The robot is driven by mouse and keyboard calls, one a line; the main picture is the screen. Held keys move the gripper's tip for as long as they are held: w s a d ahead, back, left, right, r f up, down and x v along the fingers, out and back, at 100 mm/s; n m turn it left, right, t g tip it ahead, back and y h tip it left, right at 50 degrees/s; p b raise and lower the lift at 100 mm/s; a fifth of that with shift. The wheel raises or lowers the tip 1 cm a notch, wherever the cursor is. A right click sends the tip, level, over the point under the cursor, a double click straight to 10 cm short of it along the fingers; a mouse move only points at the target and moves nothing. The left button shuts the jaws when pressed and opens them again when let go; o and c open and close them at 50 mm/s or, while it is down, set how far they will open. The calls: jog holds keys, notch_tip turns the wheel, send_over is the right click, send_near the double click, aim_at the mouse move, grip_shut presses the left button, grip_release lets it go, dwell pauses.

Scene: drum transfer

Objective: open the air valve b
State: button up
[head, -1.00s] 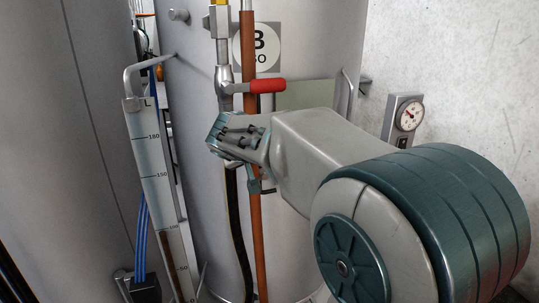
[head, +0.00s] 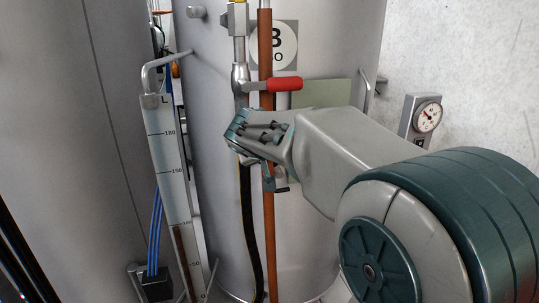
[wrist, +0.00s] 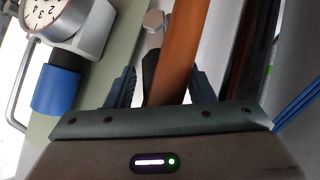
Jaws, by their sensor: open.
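Air valve b is a silver valve (head: 240,78) on a vertical line, beside the round B sign (head: 284,43). Its red handle (head: 285,84) points right, crosswise to the line and across the copper-brown pipe. My gripper (head: 240,132) is just below the handle and apart from it, in front of the black hose and the pipe. In the wrist view my gripper (wrist: 160,88) is open, with the brown pipe (wrist: 175,50) showing between its fingers. A grey knob-like fitting (wrist: 153,22) shows beyond them. The red handle does not show in the wrist view.
A level gauge tube (head: 168,150) stands left, near blue cables (head: 155,230). A pressure gauge (head: 427,117) is on the right wall. A dial gauge (wrist: 62,15) and blue cylinder (wrist: 53,90) show in the wrist view. A green plate (head: 322,93) is behind the handle.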

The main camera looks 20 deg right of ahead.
jog(key=v, duration=1.3)
jog(key=shift+s+r, duration=0.15)
jog(key=shift+s, duration=0.15)
jog(key=shift+a, duration=0.1)
